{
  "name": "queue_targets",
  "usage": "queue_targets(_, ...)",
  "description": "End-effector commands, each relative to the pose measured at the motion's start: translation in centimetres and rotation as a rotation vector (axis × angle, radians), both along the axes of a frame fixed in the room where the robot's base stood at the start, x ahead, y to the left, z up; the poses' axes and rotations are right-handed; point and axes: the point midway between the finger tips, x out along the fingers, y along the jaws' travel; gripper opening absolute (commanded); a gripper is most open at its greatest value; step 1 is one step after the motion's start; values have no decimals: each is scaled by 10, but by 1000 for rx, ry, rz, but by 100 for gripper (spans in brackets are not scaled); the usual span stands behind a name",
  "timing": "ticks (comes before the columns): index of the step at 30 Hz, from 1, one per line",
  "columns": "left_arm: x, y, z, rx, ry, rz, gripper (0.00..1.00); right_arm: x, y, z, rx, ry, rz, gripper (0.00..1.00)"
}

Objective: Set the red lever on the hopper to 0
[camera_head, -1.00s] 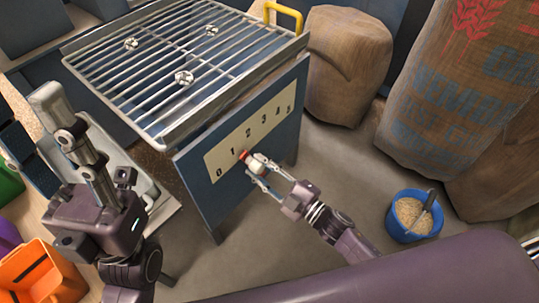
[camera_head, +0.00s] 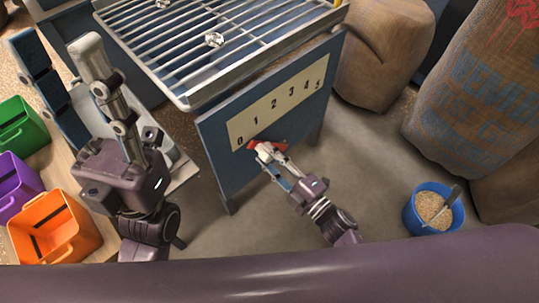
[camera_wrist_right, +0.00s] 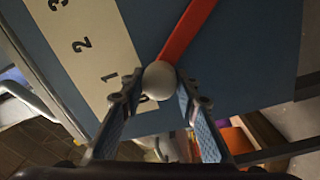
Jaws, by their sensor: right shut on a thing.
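The blue hopper (camera_head: 222,165) has a cream scale plate marked 0 to 5 on its front (camera_head: 294,87). The red lever (camera_head: 281,146) is low on that front, its tip close to the 0 end of the scale. In the right wrist view the red lever (camera_wrist_right: 186,32) ends in a white knob (camera_wrist_right: 159,80), just past the 1; the knob hides part of the scale there. My right gripper (camera_head: 266,152) is shut on the knob, one finger on each side (camera_wrist_right: 160,98).
A metal grate (camera_head: 210,45) tops the hopper. Orange (camera_head: 55,226), purple (camera_head: 15,188) and green (camera_head: 20,127) bins stand at the left. A blue bucket of grain (camera_head: 412,213) and sacks (camera_head: 385,50) are at the right. The floor between is clear.

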Motion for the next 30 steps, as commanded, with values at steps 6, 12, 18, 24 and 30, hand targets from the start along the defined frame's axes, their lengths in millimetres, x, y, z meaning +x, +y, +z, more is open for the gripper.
queue_targets(6,0,0,0,0,-1,0,40,-3,2,-4,-6,4,6,38)
queue_targets(12,0,0,0,0,-1,0,40,-2,1,-3,-5,3,4,47)
queue_targets(18,0,1,1,-2,-1,2,40,-3,0,-2,-3,3,3,47)
queue_targets(24,0,1,0,-1,0,1,40,-24,-16,-4,-6,6,2,47)
queue_targets(30,0,0,0,0,1,1,40,-59,-42,-6,-5,8,3,47)
